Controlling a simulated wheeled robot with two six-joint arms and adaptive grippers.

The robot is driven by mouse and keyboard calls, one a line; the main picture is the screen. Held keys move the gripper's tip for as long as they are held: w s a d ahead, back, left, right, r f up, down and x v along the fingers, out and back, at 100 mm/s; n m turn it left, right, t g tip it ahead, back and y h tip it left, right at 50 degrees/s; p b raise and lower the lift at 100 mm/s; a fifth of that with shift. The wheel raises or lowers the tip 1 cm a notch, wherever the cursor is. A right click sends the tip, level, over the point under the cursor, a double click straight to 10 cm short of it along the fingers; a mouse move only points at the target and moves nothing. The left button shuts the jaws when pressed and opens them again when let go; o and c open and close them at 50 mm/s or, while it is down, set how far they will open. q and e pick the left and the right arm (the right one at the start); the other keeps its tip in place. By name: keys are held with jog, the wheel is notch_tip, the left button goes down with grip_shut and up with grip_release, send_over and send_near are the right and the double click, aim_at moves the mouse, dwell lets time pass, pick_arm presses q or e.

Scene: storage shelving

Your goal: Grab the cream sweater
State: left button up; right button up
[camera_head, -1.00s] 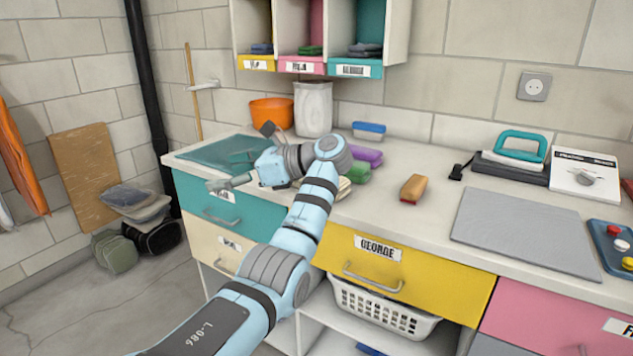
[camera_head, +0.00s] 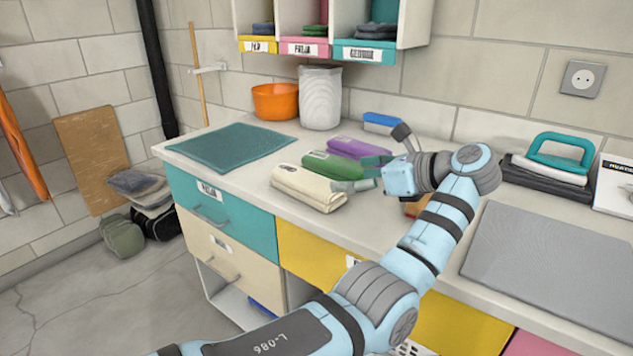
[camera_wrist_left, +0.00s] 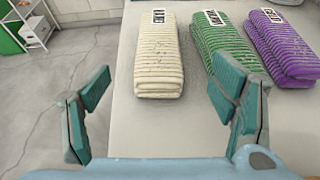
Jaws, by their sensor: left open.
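The cream sweater (camera_head: 308,187) lies folded on the white counter near its front edge, left of my left gripper in the head view. In the left wrist view the cream sweater (camera_wrist_left: 159,62) lies ahead, between the lines of the two open fingers, with its label at the far end. My left gripper (camera_head: 366,175) is open and empty, with its fingers pointing left near the sweater's right end. In the wrist view the left gripper (camera_wrist_left: 165,118) shows both teal fingertips spread wide, with bare counter between them. My right gripper is not in view.
A green sweater (camera_head: 333,166) and a purple sweater (camera_head: 358,149) lie folded just behind the cream one. A teal mat (camera_head: 230,146) lies to the left. An orange bowl (camera_head: 276,102) and a white bin (camera_head: 320,97) stand at the back. A grey mat (camera_head: 555,258) lies at right.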

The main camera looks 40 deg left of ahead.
aim_at(314, 180)
pick_arm(q)
jog(key=x, duration=0.3)
jog(key=s+b+x, duration=0.1)
jog(key=shift+a+f, duration=0.2)
jog(key=shift+a, duration=0.2)
jog(key=x, duration=0.2)
jog(key=b+x, duration=0.1)
jog(key=x, duration=0.2)
jog(key=b+x, duration=0.1)
jog(key=x, duration=0.2)
jog(key=shift+w+f, duration=0.3)
jog(key=shift+w, duration=0.1)
jog(key=shift+d, duration=0.15)
jog(key=shift+c, duration=1)
jog(key=shift+r, duration=0.1)
jog(key=c, duration=1.2)
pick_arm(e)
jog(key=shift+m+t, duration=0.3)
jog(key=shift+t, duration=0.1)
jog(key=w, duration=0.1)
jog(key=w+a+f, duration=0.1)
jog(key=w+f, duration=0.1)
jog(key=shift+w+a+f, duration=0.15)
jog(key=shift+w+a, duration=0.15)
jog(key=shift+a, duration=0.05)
pick_arm(q)
jog(key=shift+r, duration=0.1)
jog(key=shift+c, duration=0.2)
